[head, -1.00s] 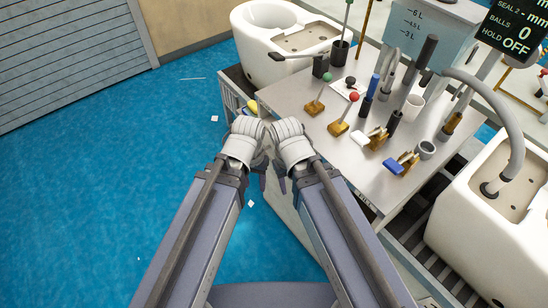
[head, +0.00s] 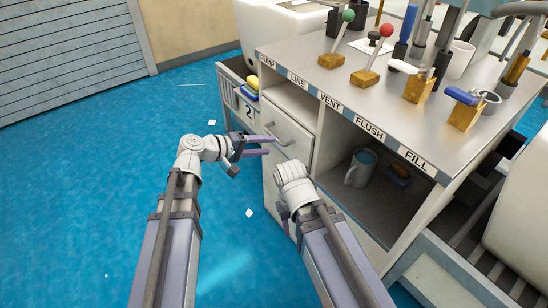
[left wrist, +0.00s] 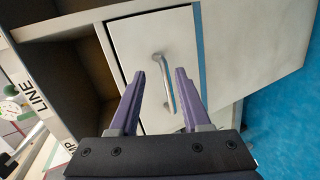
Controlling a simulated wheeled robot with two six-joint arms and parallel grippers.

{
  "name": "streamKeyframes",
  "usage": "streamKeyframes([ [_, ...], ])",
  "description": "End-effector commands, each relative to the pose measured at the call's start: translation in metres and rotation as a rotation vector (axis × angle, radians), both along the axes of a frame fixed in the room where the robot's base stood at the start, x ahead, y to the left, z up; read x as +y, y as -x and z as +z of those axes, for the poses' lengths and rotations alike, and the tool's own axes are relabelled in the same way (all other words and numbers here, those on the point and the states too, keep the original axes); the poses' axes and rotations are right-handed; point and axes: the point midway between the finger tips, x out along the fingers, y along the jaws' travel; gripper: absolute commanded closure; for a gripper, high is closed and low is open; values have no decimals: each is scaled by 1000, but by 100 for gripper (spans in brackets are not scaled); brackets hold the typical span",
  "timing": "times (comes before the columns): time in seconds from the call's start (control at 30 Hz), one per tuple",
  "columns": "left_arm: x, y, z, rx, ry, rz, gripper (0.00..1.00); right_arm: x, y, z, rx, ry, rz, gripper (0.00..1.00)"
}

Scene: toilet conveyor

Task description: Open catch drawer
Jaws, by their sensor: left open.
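The catch drawer (head: 287,143) is a pale front in the cabinet under the LINE label, with a grey curved bar handle (head: 283,134) near its top. It looks shut in the head view. My left gripper (head: 270,145) is open and empty, its purple fingers pointing at the drawer front just left of the handle. In the left wrist view the handle (left wrist: 164,82) shows between and beyond the two open fingers (left wrist: 160,100), apart from them. My right arm's wrist (head: 293,185) is in front of the cabinet below the drawer; its fingers are hidden.
The cabinet's metal top (head: 320,50) carries coloured-knob levers and brass blocks. An open shelf to the right holds a grey mug (head: 361,167). A side rack (head: 237,90) with a yellow item stands left.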

Motion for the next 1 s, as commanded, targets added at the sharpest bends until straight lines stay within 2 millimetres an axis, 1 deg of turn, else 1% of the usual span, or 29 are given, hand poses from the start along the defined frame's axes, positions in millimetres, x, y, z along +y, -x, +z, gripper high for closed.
streamKeyframes([
  [0.03, 8, -9, -18, -7, 42, 32, 53, 0, 0, -26, 0, 0, 1, 50],
  [0.13, 19, -20, -20, -18, 112, 79, 53, 0, 0, -42, -1, 0, 1, 50],
  [0.2, 24, -25, -21, -24, 146, 102, 53, 0, 0, -49, -1, 1, 2, 50],
  [0.3, 30, -29, -20, -29, 177, 123, 53, 0, 0, -55, -1, 1, 2, 50],
  [0.5, 32, -32, -17, -32, 194, 133, 53, 0, 0, -55, -1, 1, 2, 50],
  [0.63, 24, -38, -20, -31, 193, 130, 53, 0, 0, -57, -1, 1, 2, 50],
  [0.9, -9, -62, -29, -30, 191, 129, 53, 0, 0, -67, -1, 1, 0, 50],
  [1.0, -18, -69, -32, -31, 191, 129, 53, 0, 0, -69, -1, 1, -1, 50],
])
